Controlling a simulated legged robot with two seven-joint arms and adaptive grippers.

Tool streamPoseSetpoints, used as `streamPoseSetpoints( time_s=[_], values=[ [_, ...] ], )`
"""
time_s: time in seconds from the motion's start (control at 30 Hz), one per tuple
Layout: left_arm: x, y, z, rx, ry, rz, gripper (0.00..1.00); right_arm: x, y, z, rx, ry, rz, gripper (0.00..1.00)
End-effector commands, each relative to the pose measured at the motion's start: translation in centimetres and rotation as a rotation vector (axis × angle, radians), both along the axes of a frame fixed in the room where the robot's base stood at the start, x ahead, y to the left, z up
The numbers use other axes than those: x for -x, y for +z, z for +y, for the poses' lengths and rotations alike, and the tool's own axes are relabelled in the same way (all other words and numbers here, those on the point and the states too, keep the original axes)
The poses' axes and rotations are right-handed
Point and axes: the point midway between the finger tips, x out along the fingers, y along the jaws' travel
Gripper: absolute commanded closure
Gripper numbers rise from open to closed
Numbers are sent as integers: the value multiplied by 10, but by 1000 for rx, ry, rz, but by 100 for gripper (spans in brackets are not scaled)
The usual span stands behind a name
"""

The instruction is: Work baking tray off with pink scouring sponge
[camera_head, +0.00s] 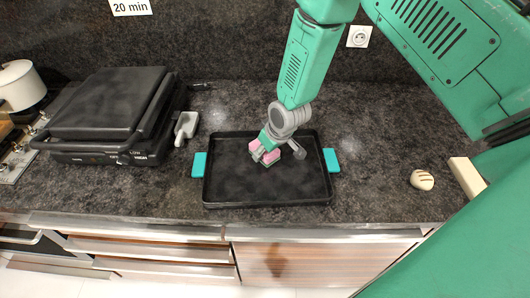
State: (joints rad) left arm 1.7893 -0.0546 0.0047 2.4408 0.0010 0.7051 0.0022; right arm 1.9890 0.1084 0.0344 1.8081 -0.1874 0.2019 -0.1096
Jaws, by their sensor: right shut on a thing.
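The black baking tray (232,186) with teal handles at both ends lies on the dark stone counter, near its front edge. My right gripper (265,154) reaches down over the tray from above right. It is shut on the pink sponge (271,157), which is at or just above the tray's floor, a little right of the tray's middle; I cannot tell if it touches. The gripper's fingers hide part of the sponge. My left gripper is out of view.
A black contact grill (108,105) stands left of the tray, with a small white scoop-like item (186,127) beside it. A white pot (20,84) is at the far left. A round striped bun-like item (422,180) and a pale block (467,177) lie on the right.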

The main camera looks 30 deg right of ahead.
Motion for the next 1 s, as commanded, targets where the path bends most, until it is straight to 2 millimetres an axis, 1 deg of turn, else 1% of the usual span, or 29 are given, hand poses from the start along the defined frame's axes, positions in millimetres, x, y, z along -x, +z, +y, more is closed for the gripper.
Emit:
streamPoseSetpoints(
  time_s=[0.17,0.5,0.87,1.0],
  values=[
    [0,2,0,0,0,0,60,5,-1,1,2,-1,5,90],
    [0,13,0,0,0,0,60,32,2,15,0,0,7,90],
    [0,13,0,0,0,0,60,33,2,16,0,-1,4,90],
    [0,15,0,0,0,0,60,39,2,20,0,0,3,90]
  ],
)
